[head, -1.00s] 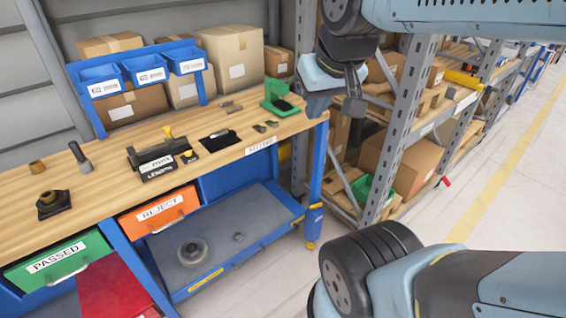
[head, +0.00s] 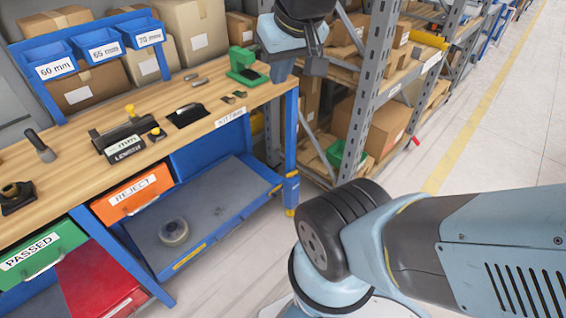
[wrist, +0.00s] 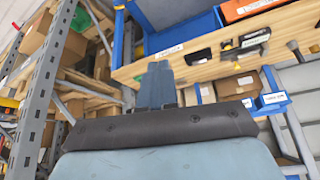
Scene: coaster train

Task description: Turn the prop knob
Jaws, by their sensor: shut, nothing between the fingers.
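No part is labelled as the prop knob, and I cannot tell which one it is. A dark gauge (head: 122,140) with a "LENGTH mm" label sits on the wooden bench (head: 75,150). The gauge also shows small in the wrist view (wrist: 245,45), where the bench appears at the top. My gripper (head: 315,66) is shut and empty, beyond the bench's right end, in front of the shelving and well away from the gauge. Its fingers show in the wrist view (wrist: 157,85).
A green stand (head: 245,66) and a black pad (head: 187,115) are on the bench. Blue bins (head: 55,68) hang above its back. A grey shelf upright (head: 370,85) stands close by my gripper. An orange REJECT drawer (head: 130,198) is below. The floor at right is clear.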

